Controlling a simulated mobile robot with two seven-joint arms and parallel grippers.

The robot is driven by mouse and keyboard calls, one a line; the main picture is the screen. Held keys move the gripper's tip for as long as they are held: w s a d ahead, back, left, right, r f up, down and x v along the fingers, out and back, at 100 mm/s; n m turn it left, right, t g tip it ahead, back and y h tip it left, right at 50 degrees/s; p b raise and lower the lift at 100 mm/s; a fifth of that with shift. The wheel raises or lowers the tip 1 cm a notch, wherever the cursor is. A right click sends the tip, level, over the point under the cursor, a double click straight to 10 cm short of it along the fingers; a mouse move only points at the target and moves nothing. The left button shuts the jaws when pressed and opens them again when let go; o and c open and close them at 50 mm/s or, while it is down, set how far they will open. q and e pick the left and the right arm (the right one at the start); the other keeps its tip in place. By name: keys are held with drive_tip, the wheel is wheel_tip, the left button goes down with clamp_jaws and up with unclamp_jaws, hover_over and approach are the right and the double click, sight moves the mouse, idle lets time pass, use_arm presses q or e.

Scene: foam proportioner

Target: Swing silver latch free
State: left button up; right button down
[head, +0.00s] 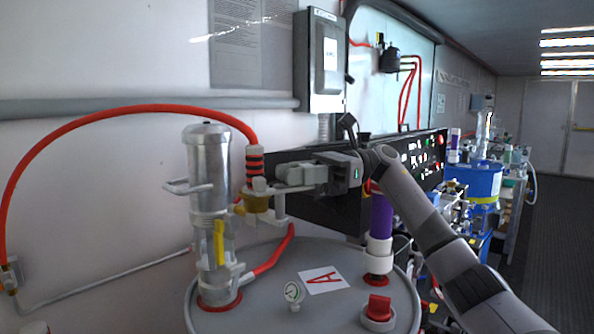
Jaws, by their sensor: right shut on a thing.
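A silver pump cylinder (208,165) stands upright on the grey drum lid, with a silver handle sticking out to its left. Beside it, a red hose with black bands runs down into a brass-coloured fitting (257,203). The silver latch (270,190) appears to be the small pale metal piece at this fitting, partly hidden by the fingers. My right gripper (282,175) reaches in from the right, just right of the banded hose, with its fingers closed at the latch. The exact contact is too small to see. My left gripper is out of view.
A black control panel (420,155) stands behind my arm. The red hose (90,122) arcs left along the wall.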

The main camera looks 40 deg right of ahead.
drive_tip(key=c, duration=0.9)
unclamp_jaws()
drive_tip(key=shift+b+v, duration=0.5)
drive_tip(key=shift+v, duration=3.05)
